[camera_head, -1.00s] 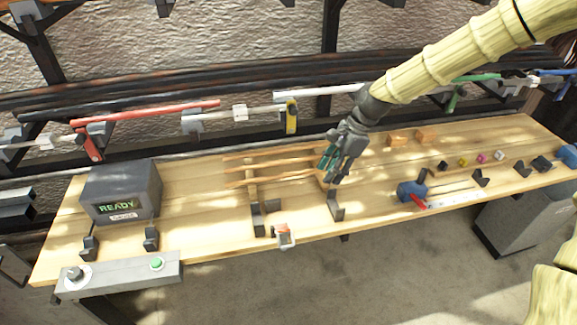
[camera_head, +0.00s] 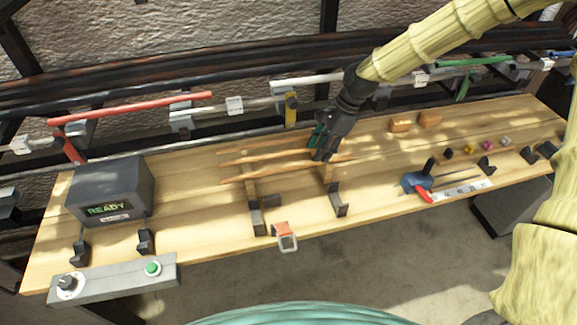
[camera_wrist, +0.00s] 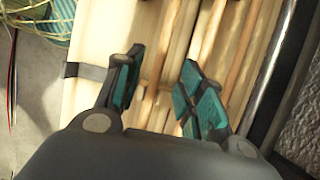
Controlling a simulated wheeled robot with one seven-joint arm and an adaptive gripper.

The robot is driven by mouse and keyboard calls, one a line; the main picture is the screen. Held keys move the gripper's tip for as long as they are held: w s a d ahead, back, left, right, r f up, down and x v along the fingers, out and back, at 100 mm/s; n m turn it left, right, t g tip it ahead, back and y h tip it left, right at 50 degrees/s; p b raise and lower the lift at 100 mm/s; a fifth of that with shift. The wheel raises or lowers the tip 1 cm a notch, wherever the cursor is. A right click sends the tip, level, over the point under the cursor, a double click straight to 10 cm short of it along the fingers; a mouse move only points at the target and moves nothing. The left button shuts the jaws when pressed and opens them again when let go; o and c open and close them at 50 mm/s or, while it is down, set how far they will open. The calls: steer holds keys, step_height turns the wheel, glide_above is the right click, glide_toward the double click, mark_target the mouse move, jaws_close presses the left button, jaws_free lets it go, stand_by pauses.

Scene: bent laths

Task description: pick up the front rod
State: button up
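Several thin wooden rods lie side by side across two dark supports. The front rod (camera_head: 262,175) is the one nearest the table's front edge in the head view. My gripper (camera_head: 318,155) is over the right part of the rods, near the right support (camera_head: 339,200), and covers part of them. In the wrist view my gripper (camera_wrist: 160,92) is open, with teal pads apart and nothing clamped. The leftmost rod there, seemingly the front rod (camera_wrist: 154,62), runs between the fingertips in the picture. I cannot tell whether the fingers reach down beside it.
The left support (camera_head: 257,220) stands near an orange-topped clamp (camera_head: 284,237) at the front edge. A grey READY box (camera_head: 110,190) and button panel (camera_head: 115,278) are at left.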

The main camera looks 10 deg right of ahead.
mark_target(307, 163)
steer(key=shift+s+a+f+p, duration=0.1)
steer(key=shift+a+f+p, duration=0.6)
steer(key=shift+a+p, duration=0.25)
steer(key=shift+p+x, duration=0.35)
steer(key=shift+x, duration=1)
steer(key=shift+c, duration=0.3)
jaws_close()
